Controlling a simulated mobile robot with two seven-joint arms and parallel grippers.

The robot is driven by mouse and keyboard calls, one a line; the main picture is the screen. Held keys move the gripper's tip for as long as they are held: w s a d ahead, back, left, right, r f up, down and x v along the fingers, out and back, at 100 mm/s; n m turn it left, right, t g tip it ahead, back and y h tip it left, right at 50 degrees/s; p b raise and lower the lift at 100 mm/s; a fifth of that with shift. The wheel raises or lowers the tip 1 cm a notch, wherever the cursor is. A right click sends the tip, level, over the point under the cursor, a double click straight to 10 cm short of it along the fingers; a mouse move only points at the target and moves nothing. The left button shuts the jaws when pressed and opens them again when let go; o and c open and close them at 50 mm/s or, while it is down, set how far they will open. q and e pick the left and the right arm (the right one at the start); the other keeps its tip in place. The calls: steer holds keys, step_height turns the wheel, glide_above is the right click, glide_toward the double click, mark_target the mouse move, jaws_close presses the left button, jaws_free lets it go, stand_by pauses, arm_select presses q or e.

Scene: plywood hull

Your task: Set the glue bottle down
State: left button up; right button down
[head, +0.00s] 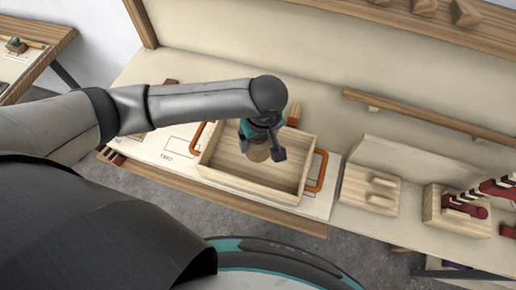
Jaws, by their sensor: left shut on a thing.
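My left gripper (263,143) hangs over the wooden tray (223,160), which has an orange handle at each end. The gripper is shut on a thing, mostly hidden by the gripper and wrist. A small round tan patch (258,154) shows just under the fingers. It may be part of the glue bottle, but I cannot tell for sure. I cannot tell whether the held thing touches the tray floor. The tray's right part looks empty. My right gripper is not in view.
The tray stands on a pale board (160,150) with printed outlines and lettering on the bench. A block with two pegs (370,190) and another block with dark red tools (465,208) are to the right. A wooden rail (425,115) runs along the back wall.

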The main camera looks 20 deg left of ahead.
mark_target(262, 138)
arm_select(q)
step_height(262, 138, down, 5)
steer(key=shift+r+b, duration=0.1)
steer(key=shift+b, duration=0.25)
steer(key=shift+f, duration=0.3)
steer(key=o, duration=1.6)
steer(key=shift+c, duration=0.2)
steer(key=r, duration=0.4)
steer(key=s+r+p, duration=0.1)
steer(key=r, duration=0.3)
steer(key=d+r+p, duration=0.1)
steer(key=r, duration=0.3)
steer(key=shift+s+d+r, duration=0.1)
steer(key=shift+s, duration=0.05)
